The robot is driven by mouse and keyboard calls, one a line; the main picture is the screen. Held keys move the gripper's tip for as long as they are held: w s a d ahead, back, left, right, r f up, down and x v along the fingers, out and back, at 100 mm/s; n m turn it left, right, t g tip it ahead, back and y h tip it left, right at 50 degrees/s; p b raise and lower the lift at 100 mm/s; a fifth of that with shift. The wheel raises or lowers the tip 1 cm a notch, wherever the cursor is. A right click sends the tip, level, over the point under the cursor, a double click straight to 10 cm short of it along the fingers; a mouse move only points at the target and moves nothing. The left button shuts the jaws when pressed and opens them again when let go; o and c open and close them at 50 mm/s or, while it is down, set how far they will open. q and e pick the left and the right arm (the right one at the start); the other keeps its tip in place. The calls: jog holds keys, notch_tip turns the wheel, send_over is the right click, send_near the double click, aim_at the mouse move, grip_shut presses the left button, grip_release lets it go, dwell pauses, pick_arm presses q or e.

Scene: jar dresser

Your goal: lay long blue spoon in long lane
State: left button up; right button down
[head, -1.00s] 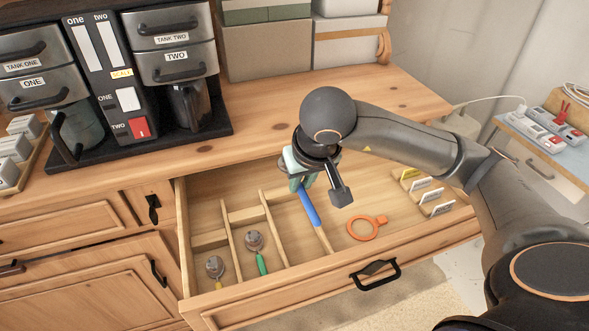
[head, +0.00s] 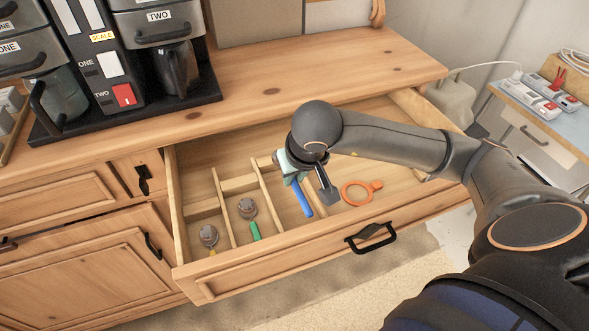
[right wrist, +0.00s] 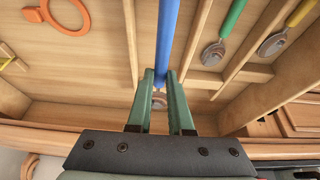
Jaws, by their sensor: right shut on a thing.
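The long blue spoon (head: 303,198) is held in my right gripper (head: 292,168), over the open drawer. In the right wrist view its blue handle (right wrist: 167,40) runs between the green fingers (right wrist: 161,90), and its grey bowl (right wrist: 158,101) shows between them. It lines up with the long lane (right wrist: 148,60), between two dividers. I cannot tell whether it touches the lane floor. A green-handled spoon (head: 255,231) and a yellow-handled spoon (head: 209,236) lie in the lanes to the left. My left gripper is not in view.
An orange ring-shaped tool (head: 357,193) lies right of the blue spoon in the drawer (head: 325,248). The drawer front carries a black handle (head: 370,237). A coffee machine (head: 125,95) stands on the dresser top (head: 260,95), behind left.

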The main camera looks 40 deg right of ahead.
jog(key=shift+f+b, duration=1.15)
jog(key=shift+f, duration=1.1)
jog(key=c, duration=0.7)
grip_release()
jog(key=shift+c, duration=0.2)
jog(key=v, duration=1.1)
jog(key=shift+r, duration=0.1)
jog(key=shift+s+r, duration=0.3)
jog(key=shift+r, duration=0.35)
